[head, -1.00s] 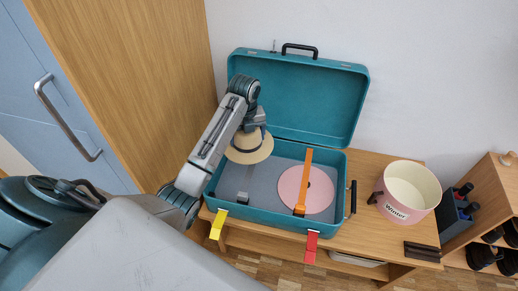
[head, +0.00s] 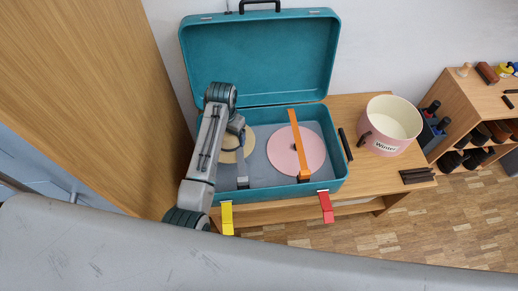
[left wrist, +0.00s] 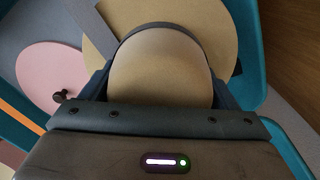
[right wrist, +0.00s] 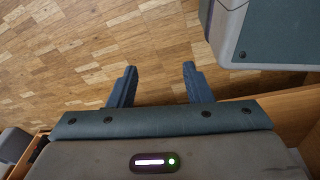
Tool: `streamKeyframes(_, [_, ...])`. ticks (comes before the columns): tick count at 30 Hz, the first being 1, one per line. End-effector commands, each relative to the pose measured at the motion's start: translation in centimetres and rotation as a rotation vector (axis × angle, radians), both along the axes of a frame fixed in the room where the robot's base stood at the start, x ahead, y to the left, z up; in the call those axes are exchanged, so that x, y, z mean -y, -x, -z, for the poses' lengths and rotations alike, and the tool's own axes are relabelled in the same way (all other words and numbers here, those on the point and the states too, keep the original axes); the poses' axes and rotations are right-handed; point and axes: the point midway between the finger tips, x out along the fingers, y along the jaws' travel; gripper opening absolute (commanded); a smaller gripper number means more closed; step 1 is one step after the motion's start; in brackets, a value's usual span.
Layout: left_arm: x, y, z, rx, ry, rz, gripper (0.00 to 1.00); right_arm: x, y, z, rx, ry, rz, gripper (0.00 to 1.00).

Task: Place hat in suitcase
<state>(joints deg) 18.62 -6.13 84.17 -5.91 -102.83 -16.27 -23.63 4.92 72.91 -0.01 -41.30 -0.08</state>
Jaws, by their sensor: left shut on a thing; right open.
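A tan hat (head: 230,156) with a round crown is in the left part of the open teal suitcase (head: 280,192). My left gripper (head: 237,125) is over it, shut on the crown. In the left wrist view the crown (left wrist: 165,70) sits between the fingers and the wide brim (left wrist: 205,25) spreads behind. I cannot tell whether the brim touches the suitcase floor. My forearm hides part of the suitcase's left side. My right gripper (right wrist: 158,72) is open and empty above the wooden floor, out of the head view.
A pink "Winter" pot (head: 385,140) and dark bars (head: 416,176) are on the bench, right.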

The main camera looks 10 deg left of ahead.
Motion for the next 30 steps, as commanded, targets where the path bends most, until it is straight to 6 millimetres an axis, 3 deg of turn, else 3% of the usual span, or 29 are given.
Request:
streamKeyframes(7, [1.6,0.4,1.4,-0.003,0.0,-0.175,0.58,-0.1,-0.3,-0.4,0.001,0.0,-0.001,0.45])
streamKeyframes(15, [1.5,0.4,6.1,-0.002,-0.002,-0.185,0.58,-0.2,-0.8,-1.0,0.0,0.0,-0.001,0.45])
streamKeyframes(30, [1.6,0.3,10.9,0.0,0.0,-0.183,0.58,-0.4,-2.1,-2.5,0.01,0.0,-0.003,0.45])
